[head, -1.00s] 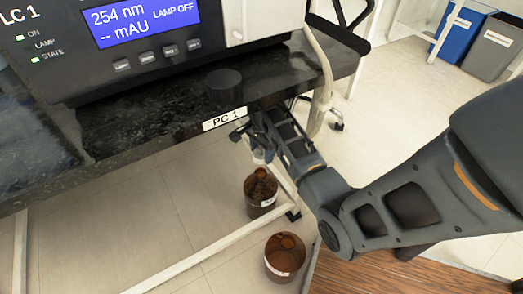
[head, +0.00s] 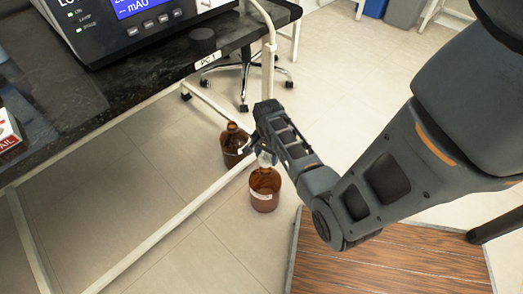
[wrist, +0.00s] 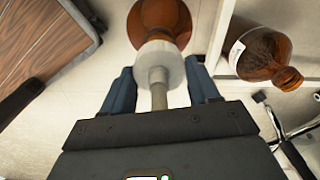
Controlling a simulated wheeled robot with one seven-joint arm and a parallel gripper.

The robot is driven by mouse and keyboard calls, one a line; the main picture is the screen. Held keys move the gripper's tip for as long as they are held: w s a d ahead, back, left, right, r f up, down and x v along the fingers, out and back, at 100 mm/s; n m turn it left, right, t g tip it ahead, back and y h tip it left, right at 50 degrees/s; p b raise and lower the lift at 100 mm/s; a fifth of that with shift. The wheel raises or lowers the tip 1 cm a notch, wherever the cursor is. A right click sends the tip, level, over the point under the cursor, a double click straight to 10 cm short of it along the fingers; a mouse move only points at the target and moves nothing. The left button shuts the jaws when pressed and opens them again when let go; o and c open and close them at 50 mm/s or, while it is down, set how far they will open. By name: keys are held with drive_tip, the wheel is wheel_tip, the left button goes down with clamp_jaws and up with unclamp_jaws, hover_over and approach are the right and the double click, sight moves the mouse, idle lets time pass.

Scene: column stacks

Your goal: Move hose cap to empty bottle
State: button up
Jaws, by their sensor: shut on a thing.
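My gripper (wrist: 160,88) is shut on the white hose cap (wrist: 160,66), with a pale hose running from it back toward the wrist. In the head view the cap (head: 265,159) shows just above the neck of the nearer brown bottle (head: 265,200). In the wrist view this bottle (wrist: 160,15) lies straight beyond the cap; whether they touch I cannot tell. The other brown bottle (head: 230,155) stands upright on the floor behind and left, its neck open. It also shows in the wrist view (wrist: 262,52). How full either bottle is I cannot tell.
A dark bench (head: 150,75) with the instrument (head: 120,25) and a black round lid (head: 201,40) is at upper left. A wheeled chair base (head: 243,80) stands behind. Floor at front left is clear.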

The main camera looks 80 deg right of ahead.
sight(266, 167)
drive_tip(key=shift+f+b, duration=1.5)
drive_tip(key=shift+f, duration=0.4)
drive_tip(key=shift+p, duration=0.6)
drive_tip(key=shift+f, duration=0.85)
idle(1.2)
drive_tip(key=o, duration=1.1)
drive_tip(key=shift+r+p, duration=1.45)
drive_tip(key=shift+r, duration=2.45)
